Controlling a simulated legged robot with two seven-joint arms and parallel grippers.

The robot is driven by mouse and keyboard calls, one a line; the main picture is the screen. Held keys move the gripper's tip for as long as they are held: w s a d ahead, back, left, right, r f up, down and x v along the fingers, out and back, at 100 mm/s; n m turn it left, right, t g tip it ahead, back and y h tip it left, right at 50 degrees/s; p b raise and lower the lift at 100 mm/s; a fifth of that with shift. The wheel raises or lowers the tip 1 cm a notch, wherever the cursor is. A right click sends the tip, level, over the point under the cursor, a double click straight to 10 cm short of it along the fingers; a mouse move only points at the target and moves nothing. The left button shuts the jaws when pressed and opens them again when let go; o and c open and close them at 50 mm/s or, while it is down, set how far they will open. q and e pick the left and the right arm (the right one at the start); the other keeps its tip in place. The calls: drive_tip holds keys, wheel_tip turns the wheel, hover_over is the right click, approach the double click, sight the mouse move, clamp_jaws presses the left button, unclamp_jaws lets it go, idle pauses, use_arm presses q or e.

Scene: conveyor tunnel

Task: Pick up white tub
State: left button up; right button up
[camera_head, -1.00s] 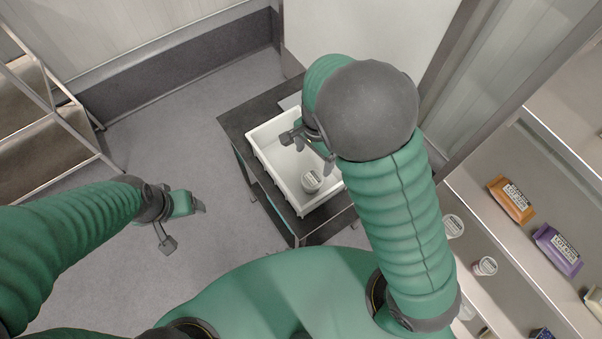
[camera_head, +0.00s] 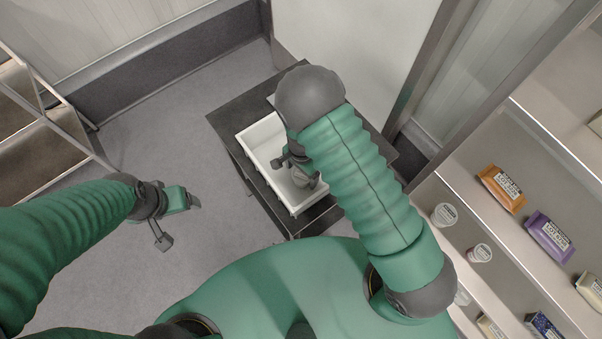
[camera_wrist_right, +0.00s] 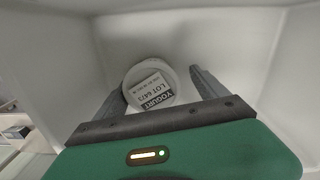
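The white tub (camera_wrist_right: 148,88) is a round yogurt tub with a printed label on its lid. In the right wrist view it stands inside the white bin (camera_wrist_right: 240,45), between the two fingers of my right gripper (camera_wrist_right: 160,82). Those fingers are spread, with a clear gap on the right side and the left finger close to the tub. In the head view my right gripper (camera_head: 296,173) is down in the bin (camera_head: 258,172) and mostly hides the tub. My left gripper (camera_head: 178,221) is open and empty over the floor at left.
The bin sits on a dark table (camera_head: 228,117). At right, a shelf (camera_head: 500,262) holds other white tubs (camera_head: 444,214), an orange pack (camera_head: 502,188) and a purple pack (camera_head: 549,236). A metal rack stands at far left. The floor between is clear.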

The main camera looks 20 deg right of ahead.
drive_tip(key=shift+s+d+r, duration=0.1)
drive_tip(key=shift+s+r, duration=0.15)
drive_tip(key=shift+c, duration=1.1)
drive_tip(key=shift+s+d+r, duration=0.1)
drive_tip(key=shift+s+r, duration=0.3)
drive_tip(key=shift+s, duration=0.3)
drive_tip(key=c, duration=0.5)
drive_tip(key=shift+s, duration=0.1)
drive_tip(key=shift+c, duration=2.2)
drive_tip(key=shift+w+a+f, duration=0.2)
drive_tip(key=shift+w+a, duration=0.1)
drive_tip(key=shift+w, duration=0.3)
drive_tip(key=shift+c, duration=0.8)
drive_tip(key=r, duration=0.9)
drive_tip(key=shift+s+d+r+b, duration=0.2)
drive_tip(key=shift+s+b, duration=0.05)
drive_tip(key=shift+b, duration=0.15)
drive_tip(key=shift+a+r, duration=0.1)
drive_tip(key=shift+r, duration=0.3)
drive_tip(key=o, duration=0.9)
use_arm(q)
drive_tip(key=shift+s, duration=0.85)
use_arm(e)
clamp_jaws()
